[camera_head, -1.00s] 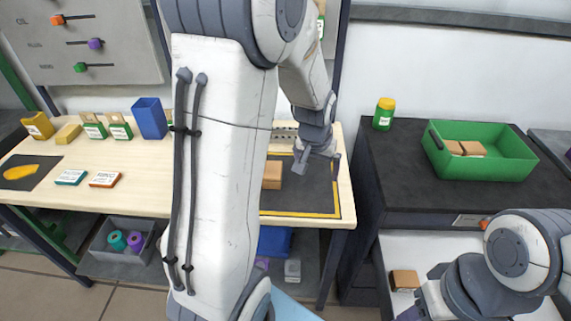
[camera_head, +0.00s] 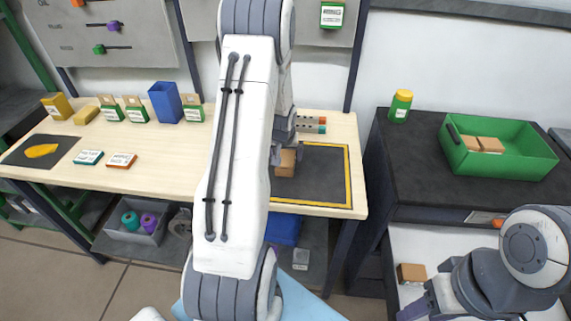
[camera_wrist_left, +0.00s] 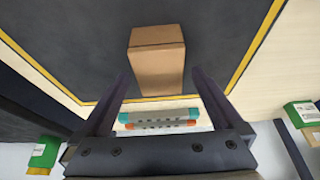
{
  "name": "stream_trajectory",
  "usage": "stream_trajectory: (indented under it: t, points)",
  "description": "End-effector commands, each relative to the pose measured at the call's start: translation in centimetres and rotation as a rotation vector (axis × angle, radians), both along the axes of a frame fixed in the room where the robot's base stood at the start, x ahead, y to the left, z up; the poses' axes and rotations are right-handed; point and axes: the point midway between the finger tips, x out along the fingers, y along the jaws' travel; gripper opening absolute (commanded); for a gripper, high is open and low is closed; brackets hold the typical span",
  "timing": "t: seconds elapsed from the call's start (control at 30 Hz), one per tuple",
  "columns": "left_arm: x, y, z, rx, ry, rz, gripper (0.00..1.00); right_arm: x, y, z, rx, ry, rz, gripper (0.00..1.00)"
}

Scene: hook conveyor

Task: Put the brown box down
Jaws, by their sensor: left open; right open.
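The brown box (camera_head: 286,164) sits on the dark, yellow-edged mat (camera_head: 322,176) on the wooden table, partly hidden by my left arm. My left gripper (camera_head: 280,150) is at the box, mostly hidden by its own arm in the head view. In the left wrist view the box (camera_wrist_left: 157,62) lies between and ahead of the open fingers (camera_wrist_left: 161,80), with gaps on both sides near the tips. My right gripper (camera_head: 414,309) shows only in part at the lower right, open, below another brown box (camera_head: 411,273) on a white shelf.
Teal and orange-ended rods (camera_head: 311,124) lie behind the mat. Small cartons (camera_head: 135,110) and a blue bin (camera_head: 166,103) stand at the table's left. A green crate (camera_head: 533,158) holding boxes and a yellow-capped jar (camera_head: 400,106) stand on the dark cabinet.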

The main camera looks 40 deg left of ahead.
Motion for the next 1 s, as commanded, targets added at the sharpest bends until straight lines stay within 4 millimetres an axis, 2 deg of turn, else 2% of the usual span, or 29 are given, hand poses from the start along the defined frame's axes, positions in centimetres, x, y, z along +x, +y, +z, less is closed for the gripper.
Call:
stream_trajectory:
  t: [0.03, 0.13, 0.43, 0.47, 0.6, 0.7, 1.0]
  points:
    - [0.2, 0.0, -1.3, 0.0, 0.001, -0.001, 1.0, 0.0, 0.0, -0.9, -0.001, 0.001, 0.0, 0.5]
    - [0.6, 0.3, -2.2, 0.0, 0.0, -0.001, 1.0, 0.0, 0.0, -1.1, -0.001, 0.001, 0.0, 0.5]
    - [0.8, 0.5, -2.4, 0.001, -0.001, 0.0, 1.0, 0.0, 0.0, -1.1, -0.001, 0.001, 0.0, 0.5]
    - [0.8, 0.4, -2.4, 0.001, -0.001, 0.0, 0.92, 0.0, 0.0, -1.1, 0.0, 0.0, 0.0, 0.5]
    - [0.8, 0.4, -2.4, 0.001, -0.001, 0.0, 0.39, 0.0, 0.0, -1.1, 0.0, 0.0, 0.0, 0.5]
    - [0.8, 0.4, -2.4, 0.001, -0.001, 0.0, 0.06, 0.0, 0.0, -1.0, 0.0, 0.0, 0.0, 0.5]
    - [0.8, 0.5, -2.0, 0.001, -0.001, 0.0, 0.06, 0.0, 0.0, -0.7, 0.0, 0.0, 0.0, 0.5]
